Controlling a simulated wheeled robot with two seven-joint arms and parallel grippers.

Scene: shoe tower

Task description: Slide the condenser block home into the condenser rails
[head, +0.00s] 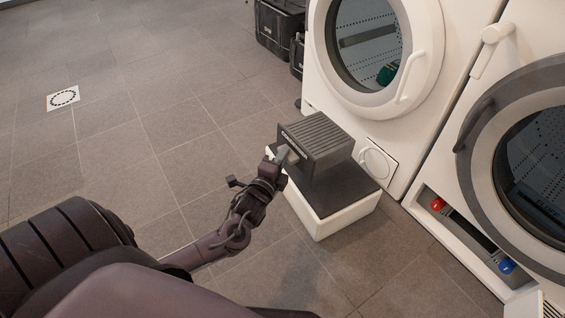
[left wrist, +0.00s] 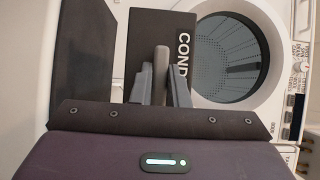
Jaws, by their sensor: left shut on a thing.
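The condenser block (head: 322,138) is a dark grey ribbed box with white lettering on its front face. It sits on or just above the dark top of a low white stand; I cannot tell if they touch. My left gripper (head: 284,158) is shut on the handle at the block's front. In the left wrist view the fingers (left wrist: 160,85) close around the handle, and the block's lettered face (left wrist: 150,35) is partly hidden behind them. A low slot (head: 462,232) with a red and a blue part opens in the right machine's base; the rails inside are not clearly visible. My right gripper is out of view.
The white stand (head: 334,218) is beside the left white machine (head: 428,80). The right machine (head: 474,160) has a large round door above the slot. Black cases (head: 278,28) stand at the back. Tiled floor is free at left, with a white floor marker (head: 63,98).

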